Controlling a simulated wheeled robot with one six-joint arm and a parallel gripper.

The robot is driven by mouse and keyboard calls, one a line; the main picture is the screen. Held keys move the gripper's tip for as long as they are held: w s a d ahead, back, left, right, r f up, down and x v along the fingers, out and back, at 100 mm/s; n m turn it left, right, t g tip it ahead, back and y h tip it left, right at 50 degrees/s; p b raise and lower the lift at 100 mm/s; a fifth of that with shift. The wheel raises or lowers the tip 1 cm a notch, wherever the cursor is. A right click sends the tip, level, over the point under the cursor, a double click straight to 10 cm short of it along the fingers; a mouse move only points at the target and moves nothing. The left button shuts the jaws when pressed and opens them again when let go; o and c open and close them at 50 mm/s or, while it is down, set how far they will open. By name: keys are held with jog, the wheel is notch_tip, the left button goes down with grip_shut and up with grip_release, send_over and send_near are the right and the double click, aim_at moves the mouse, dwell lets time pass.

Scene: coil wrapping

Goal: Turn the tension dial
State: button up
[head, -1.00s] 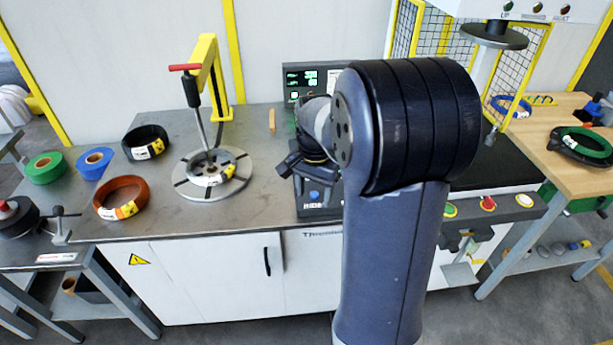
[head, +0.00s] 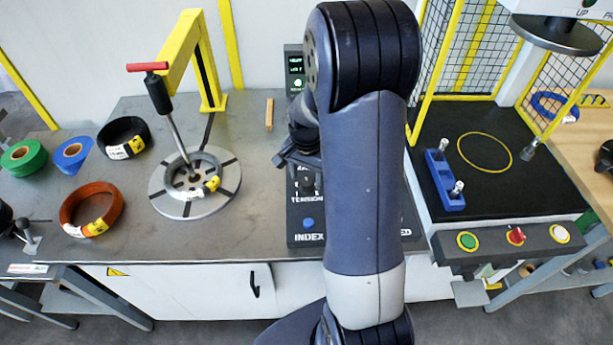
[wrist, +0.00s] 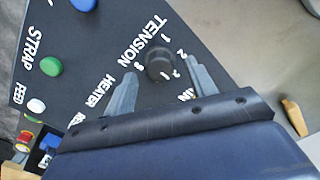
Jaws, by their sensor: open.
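The tension dial (wrist: 160,62) is a dark round knob on the black control panel (wrist: 95,45), below the white word TENSION and beside small numbers. In the wrist view my gripper (wrist: 162,70) is open, with one grey finger on each side of the dial. Whether the fingers touch it or hover above it, I cannot tell. In the head view the gripper (head: 287,160) is over the upper left of the panel, and the dial (head: 306,184) shows just below it. My arm hides much of the panel there.
A blue button (head: 308,223) marked INDEX sits below the dial. A wrapping turntable (head: 180,205) with a yellow-and-red clamp stands left on the grey bench. Several coils lie further left. A caged press bed with a blue holder (head: 444,180) is on the right.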

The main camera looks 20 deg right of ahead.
jog(key=shift+f, duration=0.65)
jog(key=shift+c, duration=0.4)
jog(key=c, duration=0.9)
